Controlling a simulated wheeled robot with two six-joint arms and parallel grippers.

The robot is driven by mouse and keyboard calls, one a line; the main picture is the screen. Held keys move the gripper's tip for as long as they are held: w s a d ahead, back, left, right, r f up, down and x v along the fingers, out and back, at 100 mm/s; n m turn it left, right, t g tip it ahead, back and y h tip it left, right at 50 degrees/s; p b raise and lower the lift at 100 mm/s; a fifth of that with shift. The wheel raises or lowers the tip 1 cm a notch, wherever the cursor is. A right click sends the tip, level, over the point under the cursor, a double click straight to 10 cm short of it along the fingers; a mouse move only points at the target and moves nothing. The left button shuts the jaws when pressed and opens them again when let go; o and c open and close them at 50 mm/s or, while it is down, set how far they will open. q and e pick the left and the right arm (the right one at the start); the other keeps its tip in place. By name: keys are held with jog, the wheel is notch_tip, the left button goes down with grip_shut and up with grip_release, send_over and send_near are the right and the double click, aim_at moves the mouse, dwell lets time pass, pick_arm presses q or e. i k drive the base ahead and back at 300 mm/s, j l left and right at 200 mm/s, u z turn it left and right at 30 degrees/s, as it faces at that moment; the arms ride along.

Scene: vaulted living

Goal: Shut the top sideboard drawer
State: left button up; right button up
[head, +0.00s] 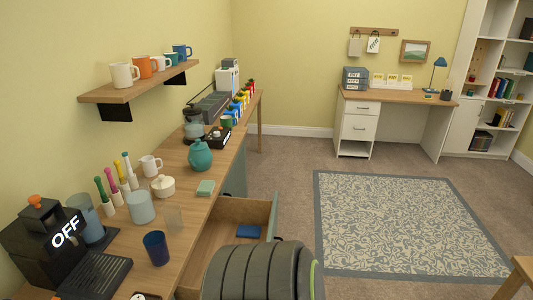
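The top sideboard drawer (225,232) is pulled out from the wooden-topped sideboard (185,205) on the left. Its wooden inside is visible, and a small dark blue object (248,231) lies in it. The grey-green drawer front (272,217) faces right, towards the open floor. A large dark ribbed part at the bottom centre, which seems to be mine, hides the near end of the drawer and its front. Neither of my grippers shows, and no handle can be made out.
The sideboard top carries a black machine marked OFF (55,245), a dark blue cup (156,248), a teal teapot (200,155) and a sugar bowl (163,187). A mug shelf (140,85) hangs above. Carpet and a patterned rug (405,225) lie clear to the right.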

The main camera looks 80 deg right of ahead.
aim_at(220, 229)
jog(key=z, duration=0.4)
jog(key=k+l+z, duration=0.1)
jog(key=z, duration=0.3)
jog(key=l+z, duration=0.2)
jog(key=z, duration=1.55)
jog(key=k+l, duration=0.05)
